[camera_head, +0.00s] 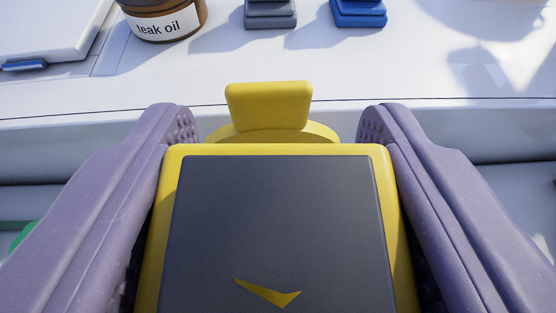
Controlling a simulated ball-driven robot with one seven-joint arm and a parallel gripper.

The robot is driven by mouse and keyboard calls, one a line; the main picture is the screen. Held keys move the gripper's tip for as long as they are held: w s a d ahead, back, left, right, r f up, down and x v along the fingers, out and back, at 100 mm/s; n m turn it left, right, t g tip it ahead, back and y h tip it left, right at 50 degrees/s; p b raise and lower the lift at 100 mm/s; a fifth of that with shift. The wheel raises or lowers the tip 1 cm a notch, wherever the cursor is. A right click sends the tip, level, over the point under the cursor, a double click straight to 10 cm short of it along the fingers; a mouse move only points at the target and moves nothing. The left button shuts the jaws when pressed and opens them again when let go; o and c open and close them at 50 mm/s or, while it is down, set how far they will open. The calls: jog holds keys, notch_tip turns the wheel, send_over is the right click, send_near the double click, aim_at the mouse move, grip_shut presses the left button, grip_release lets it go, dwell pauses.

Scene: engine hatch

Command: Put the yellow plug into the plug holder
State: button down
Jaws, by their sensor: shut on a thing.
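The yellow plug (268,106) shows in the head camera view as an upright rounded tab on a wider round disc. It sits between the two purple fingers of my gripper (278,126). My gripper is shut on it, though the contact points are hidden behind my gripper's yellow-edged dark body. The plug's lower part is hidden too. It shows in front of the edge of a white surface. I cannot make out a plug holder in this view.
A brown jar labelled "teak oil" (163,20), a grey block (270,14) and a blue block (358,13) stand on the white surface (440,72) at the back. A white box-like thing (50,28) is at upper left. A green thing (22,235) peeks out at lower left.

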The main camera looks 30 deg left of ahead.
jog(key=shift+r+p, duration=1.8)
jog(key=shift+r, duration=1.35)
jog(key=shift+d, duration=0.1)
